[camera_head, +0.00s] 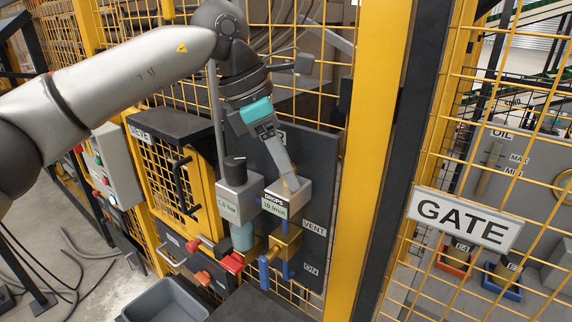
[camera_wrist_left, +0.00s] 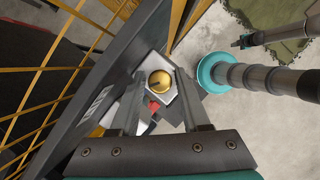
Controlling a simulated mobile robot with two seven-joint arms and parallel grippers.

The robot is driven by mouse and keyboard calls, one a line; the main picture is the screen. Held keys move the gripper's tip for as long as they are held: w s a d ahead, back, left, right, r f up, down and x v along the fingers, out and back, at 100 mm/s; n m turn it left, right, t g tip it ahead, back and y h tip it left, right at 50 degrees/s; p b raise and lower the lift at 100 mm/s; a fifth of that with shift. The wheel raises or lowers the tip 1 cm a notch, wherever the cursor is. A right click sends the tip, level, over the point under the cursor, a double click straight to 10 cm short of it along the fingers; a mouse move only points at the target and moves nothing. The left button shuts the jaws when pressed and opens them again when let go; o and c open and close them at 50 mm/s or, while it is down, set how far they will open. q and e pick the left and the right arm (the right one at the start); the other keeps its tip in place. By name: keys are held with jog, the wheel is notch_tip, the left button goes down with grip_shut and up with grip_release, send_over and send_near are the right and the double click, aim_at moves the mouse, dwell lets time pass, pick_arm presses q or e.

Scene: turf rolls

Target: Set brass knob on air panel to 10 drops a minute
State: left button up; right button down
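The brass knob (camera_wrist_left: 159,82) is a round brass disc with a dark mark, on top of a pale metal block in the left wrist view. In the head view that drops block (camera_head: 289,197) is on the dark air panel (camera_head: 317,177), with a label that appears to read "DROPS 10 /min". My left gripper (camera_head: 287,182) reaches down to the top of the block and hides most of the knob there. In the wrist view its two fingers (camera_wrist_left: 162,88) are apart, one on each side of the knob, with gaps showing.
A second block (camera_head: 239,200) with a black knob, marked "5.0 bar", stands close on the left. Below are a brass valve with a blue handle (camera_head: 264,272) and red handles (camera_head: 231,263). A yellow post (camera_head: 372,150) and a GATE sign (camera_head: 463,219) are on the right.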

pick_arm(q)
jog(key=shift+r, duration=0.1)
jog(key=w+v, duration=0.1)
jog(key=v, duration=1.4)
jog(key=shift+s+p, duration=0.4)
jog(key=shift+s, duration=0.05)
jog(key=shift+s, duration=0.1)
